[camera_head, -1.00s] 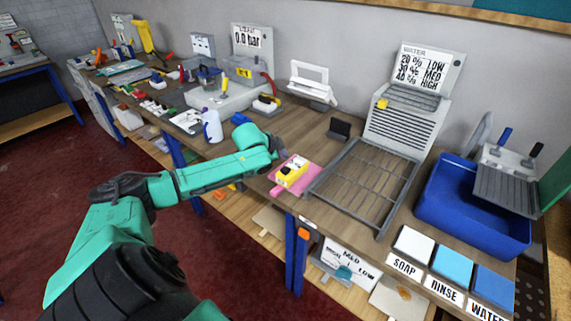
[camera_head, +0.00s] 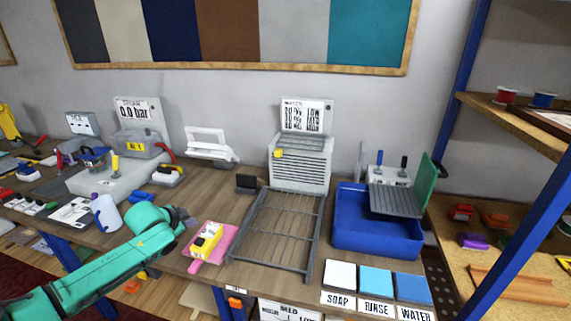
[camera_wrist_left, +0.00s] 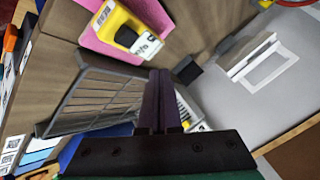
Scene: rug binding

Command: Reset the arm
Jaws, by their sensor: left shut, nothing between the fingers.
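My left arm (camera_head: 105,260), teal, comes in from the lower left in the head view and ends over the front of the workbench. Its wrist is just left of a yellow device (camera_head: 206,240) on a pink pad (camera_head: 226,236). In the left wrist view the two dark fingers of my left gripper (camera_wrist_left: 160,74) are pressed together with nothing between them. The yellow device (camera_wrist_left: 126,34) and pink pad (camera_wrist_left: 92,38) lie beyond the fingertips there, apart from them. My right gripper is not in view.
A wire rack (camera_head: 277,235) lies right of the pad. A blue basin (camera_head: 375,238) stands further right, with SOAP, RINSE and WATER blocks in front. A spray bottle (camera_head: 106,213) stands behind the arm. A shelf unit with blue posts (camera_head: 520,240) is at far right.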

